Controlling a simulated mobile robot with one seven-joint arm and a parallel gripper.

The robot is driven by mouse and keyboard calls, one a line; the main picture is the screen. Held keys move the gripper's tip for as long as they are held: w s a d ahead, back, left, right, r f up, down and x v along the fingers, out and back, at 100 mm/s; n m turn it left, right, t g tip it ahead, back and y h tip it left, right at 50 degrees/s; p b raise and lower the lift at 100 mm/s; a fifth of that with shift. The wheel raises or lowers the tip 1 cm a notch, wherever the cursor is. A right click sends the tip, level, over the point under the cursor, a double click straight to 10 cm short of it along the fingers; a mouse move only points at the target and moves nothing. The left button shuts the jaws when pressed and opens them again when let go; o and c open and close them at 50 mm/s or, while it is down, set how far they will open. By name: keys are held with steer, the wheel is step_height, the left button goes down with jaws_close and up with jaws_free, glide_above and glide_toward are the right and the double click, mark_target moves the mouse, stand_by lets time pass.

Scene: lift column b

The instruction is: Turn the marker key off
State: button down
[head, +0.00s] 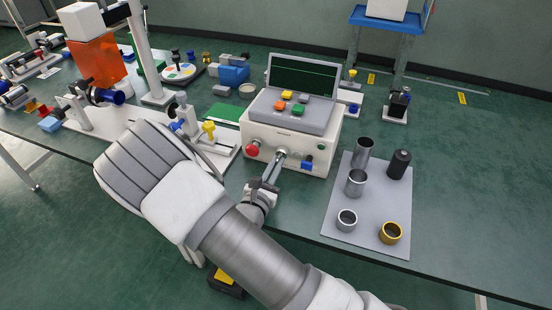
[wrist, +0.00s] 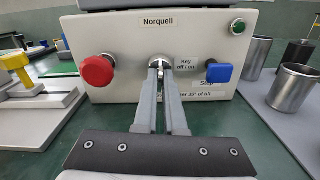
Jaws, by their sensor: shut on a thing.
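The key switch (wrist: 157,64) sits on the front of a cream control box (wrist: 160,40) marked "Norquell", beside a label reading "Key off / on". My gripper (wrist: 160,74) is shut on the key, with its fingers straight on to the panel. The fingertips hide most of the key, so I cannot tell which way it is turned. In the head view, my gripper (head: 279,159) reaches the lower front of the control box (head: 320,160) from the near side.
A red mushroom button (wrist: 97,69) is left of the key, a blue knob (wrist: 219,72) right and a green button (wrist: 238,26) upper right. A grey mat (head: 366,222) with metal cups stands right of the box. Optical gear (head: 105,97) fills the left bench.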

steer(key=shift+n+p, duration=0.35)
steer(key=shift+n, duration=0.25)
steer(key=c, duration=1)
jaws_free()
steer(key=p+v, duration=0.1)
steer(key=v, duration=1.6)
steer(key=shift+s, duration=0.2)
